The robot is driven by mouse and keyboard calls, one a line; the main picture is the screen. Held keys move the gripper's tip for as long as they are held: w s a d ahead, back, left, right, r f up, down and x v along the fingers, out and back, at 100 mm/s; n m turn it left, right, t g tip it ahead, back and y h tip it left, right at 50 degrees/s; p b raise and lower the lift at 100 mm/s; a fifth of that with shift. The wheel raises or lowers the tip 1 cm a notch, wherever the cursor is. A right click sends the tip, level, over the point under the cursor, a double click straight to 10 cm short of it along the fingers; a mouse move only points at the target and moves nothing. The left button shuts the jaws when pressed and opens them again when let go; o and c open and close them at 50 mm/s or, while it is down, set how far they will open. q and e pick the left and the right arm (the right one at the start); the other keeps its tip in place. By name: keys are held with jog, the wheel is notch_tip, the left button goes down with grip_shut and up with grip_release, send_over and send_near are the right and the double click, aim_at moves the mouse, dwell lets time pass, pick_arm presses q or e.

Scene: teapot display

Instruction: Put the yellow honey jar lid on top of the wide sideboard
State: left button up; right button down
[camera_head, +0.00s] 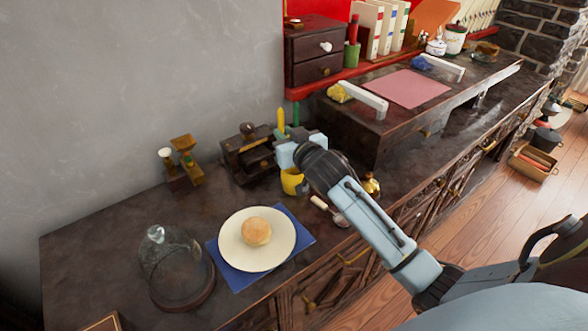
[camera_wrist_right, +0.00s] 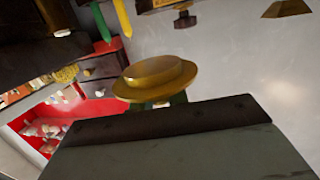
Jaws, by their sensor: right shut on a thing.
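The wide sideboard (camera_head: 105,225) is a dark brown cabinet with a worn top along the grey wall. My right gripper (camera_head: 288,148) is over the sideboard top, beside the dark wooden box and above a yellow jar (camera_head: 293,183). In the right wrist view a round, yellow-gold lid (camera_wrist_right: 157,78) with a raised middle and flat rim sits at the fingers, and the gripper is shut on it. The fingertips are mostly hidden behind the dark gripper edge. In the head view the lid is hidden by the gripper. My left gripper is not in view.
A white plate (camera_head: 232,246) with a bun lies on a blue cloth (camera_head: 306,243). A glass dome (camera_head: 170,258) stands left of it. Wooden grinders (camera_head: 184,160) and a dark box (camera_head: 242,163) stand near the wall. The left back of the top is clear.

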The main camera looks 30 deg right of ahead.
jog(key=shift+w+d+r, duration=0.15)
jog(key=shift+d+r, duration=0.1)
jog(key=shift+d, duration=0.3)
jog(key=shift+w+d+r, duration=0.15)
jog(key=shift+d+r, duration=0.05)
jog(key=shift+d, duration=0.3)
jog(key=shift+a, duration=0.1)
